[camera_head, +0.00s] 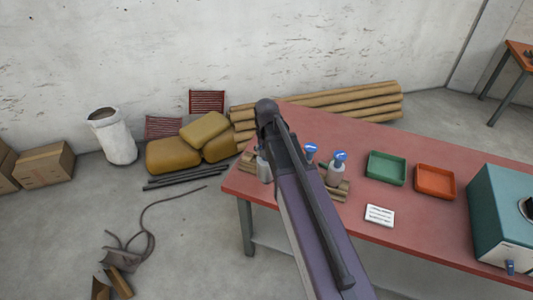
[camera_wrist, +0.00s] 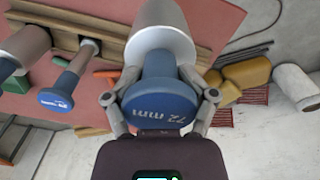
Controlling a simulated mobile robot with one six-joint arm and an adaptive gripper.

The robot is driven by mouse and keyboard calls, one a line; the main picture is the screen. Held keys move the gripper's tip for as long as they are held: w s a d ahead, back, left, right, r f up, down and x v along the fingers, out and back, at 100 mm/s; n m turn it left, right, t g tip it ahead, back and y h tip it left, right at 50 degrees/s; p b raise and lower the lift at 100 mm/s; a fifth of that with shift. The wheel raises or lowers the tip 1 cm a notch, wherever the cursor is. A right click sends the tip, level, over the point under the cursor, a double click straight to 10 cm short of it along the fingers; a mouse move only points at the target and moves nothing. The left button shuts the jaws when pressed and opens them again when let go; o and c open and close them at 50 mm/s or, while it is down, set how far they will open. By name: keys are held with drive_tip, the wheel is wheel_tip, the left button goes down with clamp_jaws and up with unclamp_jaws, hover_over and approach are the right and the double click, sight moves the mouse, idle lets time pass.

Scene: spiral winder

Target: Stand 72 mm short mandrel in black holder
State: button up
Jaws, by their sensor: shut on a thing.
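My gripper (camera_wrist: 160,98) is shut on the blue head of the 72 mm mandrel (camera_wrist: 159,98) in the wrist view, one finger on each side. The mandrel's wide silver body (camera_wrist: 160,42) points away from the camera, over the red table by the wooden rack; I cannot tell whether it touches the rack. In the head view my arm hides the gripper and most of what it holds; a grey metal part (camera_head: 264,168) shows beside it at the table's left end. I cannot make out a black holder in either view.
Other blue-headed mandrels (camera_head: 340,160) lie on or in the wooden rack (camera_wrist: 62,35) close by. The red table (camera_head: 300,115) also carries a green tray (camera_head: 386,168), an orange tray (camera_head: 435,182), a white card (camera_head: 380,215) and a teal machine (camera_head: 500,225).

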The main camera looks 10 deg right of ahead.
drive_tip(key=shift+r+p, duration=1.4)
drive_tip(key=shift+r, duration=0.2)
wheel_tip(320, 180, down, 4)
drive_tip(key=b, duration=0.4)
